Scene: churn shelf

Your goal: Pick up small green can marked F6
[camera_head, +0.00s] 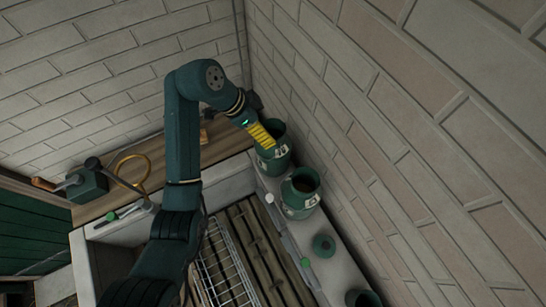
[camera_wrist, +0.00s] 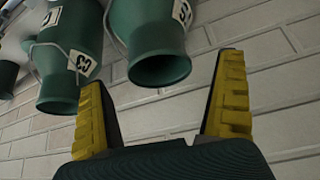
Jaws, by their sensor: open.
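My gripper (camera_head: 262,134) has yellow ridged fingers and is at the back of the shelf, by the rearmost green can (camera_head: 273,158). In the wrist view the fingers (camera_wrist: 161,80) are spread apart, with nothing held between them. A green can with an open mouth (camera_wrist: 152,48) shows ahead, between and beyond the fingertips. Its pale tag is cut off by the top edge. Another green can (camera_wrist: 68,70) hangs left in that view, with a tag that seems to read E3. I cannot read F6 on any can.
A second green can (camera_head: 300,192) stands nearer on the narrow shelf (camera_head: 345,262), followed by a small green ring-shaped item (camera_head: 323,245) and another can (camera_head: 362,299). A brick wall (camera_head: 400,150) runs close along the right. A slatted surface with a wire rack (camera_head: 224,265) lies left.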

